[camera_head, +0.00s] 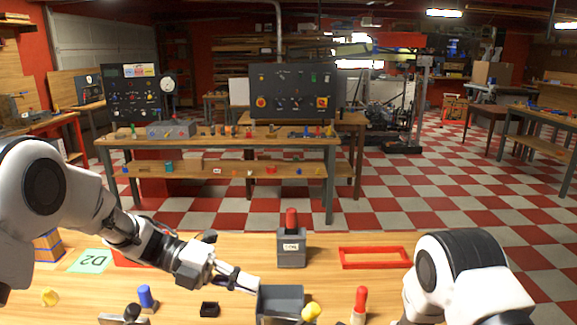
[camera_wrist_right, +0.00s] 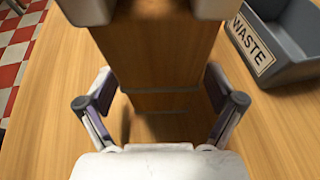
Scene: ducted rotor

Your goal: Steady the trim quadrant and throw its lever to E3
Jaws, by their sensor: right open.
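A grey box with an upright red-knobbed lever (camera_head: 291,243) and a small label stands on the bench near the middle of the head view. It may be the trim quadrant; its label and any E3 mark are too small to read. My left gripper (camera_head: 246,283) is low over the bench, left of and in front of it, by a grey bin (camera_head: 281,299). Whether its fingers are apart is unclear. My right gripper (camera_wrist_right: 162,105) shows in the wrist view, open, with brown wood-textured surface between its fingers. It is out of sight in the head view.
The wrist view shows a grey bin marked WASTE (camera_wrist_right: 290,45) at upper right. Blue-topped (camera_head: 147,297), yellow-topped (camera_head: 311,311) and red-topped (camera_head: 359,302) pieces stand near the front. A red frame (camera_head: 374,258) lies right of the grey box. A green D2 card (camera_head: 91,261) lies left.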

